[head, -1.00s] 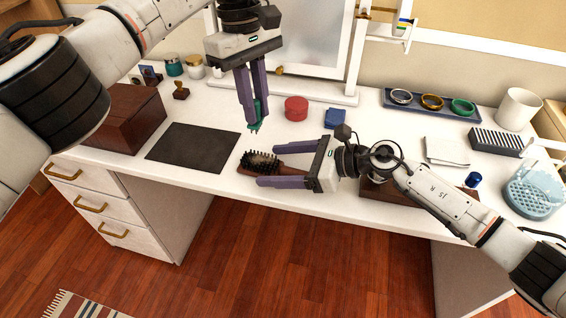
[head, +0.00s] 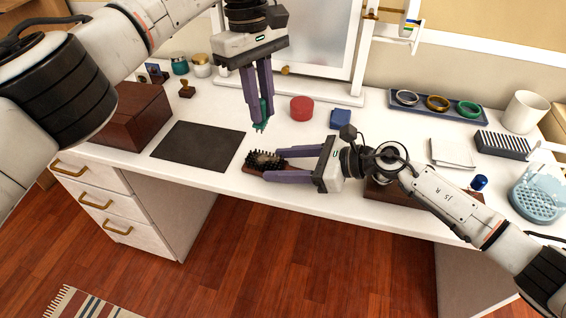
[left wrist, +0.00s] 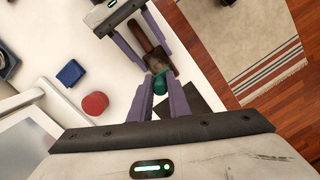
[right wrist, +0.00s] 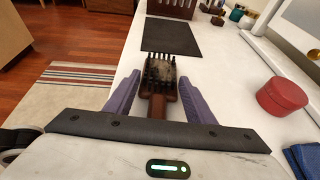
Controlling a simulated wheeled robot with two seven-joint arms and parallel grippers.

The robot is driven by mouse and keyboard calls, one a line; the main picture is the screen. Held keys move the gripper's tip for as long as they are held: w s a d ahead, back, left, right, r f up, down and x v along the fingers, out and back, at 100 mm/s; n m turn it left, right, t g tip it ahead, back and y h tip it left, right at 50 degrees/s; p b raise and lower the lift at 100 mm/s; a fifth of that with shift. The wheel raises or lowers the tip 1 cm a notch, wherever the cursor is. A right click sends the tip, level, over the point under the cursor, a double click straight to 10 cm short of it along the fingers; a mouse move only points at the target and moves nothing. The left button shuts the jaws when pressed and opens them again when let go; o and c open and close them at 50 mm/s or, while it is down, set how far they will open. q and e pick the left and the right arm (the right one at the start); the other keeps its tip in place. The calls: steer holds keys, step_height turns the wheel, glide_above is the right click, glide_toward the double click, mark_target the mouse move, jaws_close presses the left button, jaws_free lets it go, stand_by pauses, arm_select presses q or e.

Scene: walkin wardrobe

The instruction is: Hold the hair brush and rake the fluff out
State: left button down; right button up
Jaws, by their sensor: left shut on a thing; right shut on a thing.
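The hair brush (head: 253,168) lies on the white desk near its front edge, dark bristles up. It has a brown wooden back and handle (right wrist: 157,106). Pale fluff (right wrist: 160,74) sits among the bristles. My right gripper (head: 274,164) is shut on the brush, its purple fingers on either side of the handle. My left gripper (head: 262,122) is shut on a small green rake (left wrist: 160,82), whose teeth point down. It hangs above the desk, just behind the brush head and apart from it in the head view. The fingers hide most of the rake.
A dark mat (head: 198,146) lies left of the brush, with a brown box (head: 133,117) beyond. A red round box (head: 302,108) and a blue item (head: 340,117) stand behind. A ring tray (head: 421,108) and white cup (head: 525,112) are at right.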

stand_by(0.6)
arm_select(q)
steer(key=shift+w+a+f+n+t, duration=0.2)
steer(key=shift+a+f+n, duration=0.4)
steer(key=shift+f+n, duration=0.8)
steer(key=shift+w+a+f+n+t, duration=0.2)
steer(key=shift+a+f+n, duration=0.35)
steer(key=shift+f+n, duration=0.8)
steer(key=shift+w+a+f+n+t, duration=0.1)
steer(key=shift+w+a+f+n, duration=0.2)
steer(key=shift+a+f+n, duration=1)
steer(key=shift+s+d+f+n, duration=0.1)
steer(key=shift+d+f+n, duration=0.15)
steer(key=shift+d, duration=0.25)
steer(key=shift+d+f+n, duration=0.2)
steer(key=shift+d, duration=0.25)
steer(key=shift+s+d, duration=0.45)
steer(key=shift+d, duration=0.7)
steer(key=shift+s+d, duration=0.5)
steer(key=shift+d, duration=0.6)
steer(key=shift+s+d, duration=0.45)
steer(key=shift+d, duration=0.7)
glide_above(252, 155)
steer(key=shift+s, duration=0.1)
steer(key=shift+a+r, duration=0.15)
steer(key=shift+r, duration=0.65)
steer(key=shift+a+r, duration=0.1)
steer(key=shift+r, duration=3.15)
